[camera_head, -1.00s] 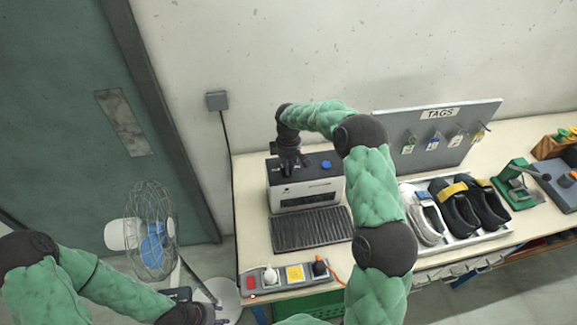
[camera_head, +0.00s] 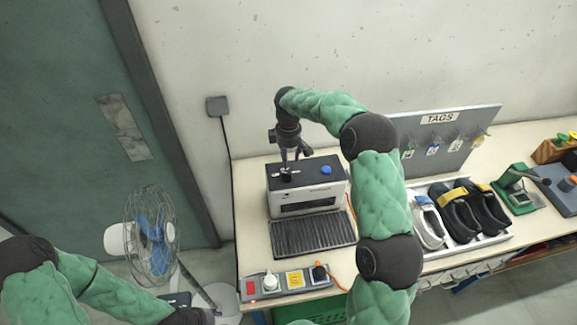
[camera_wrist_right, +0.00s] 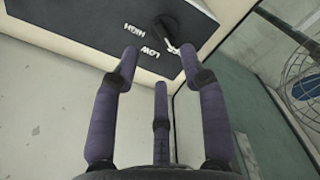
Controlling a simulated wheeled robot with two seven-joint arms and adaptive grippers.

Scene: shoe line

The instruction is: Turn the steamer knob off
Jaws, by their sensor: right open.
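The steamer (camera_head: 310,199) is a white box with a black top at the back left of the table. Its black knob (camera_head: 286,175) is at the top's left side, and a blue button (camera_head: 326,170) is to its right. My left gripper is mostly cut off at the bottom edge.
A dark ribbed mat (camera_head: 312,236) lies before the steamer. A power strip (camera_head: 290,283) is at the table's front edge. A shoe tray (camera_head: 489,241) and a TAGS board (camera_head: 442,140) are to the right. A fan (camera_head: 152,237) stands left of the table.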

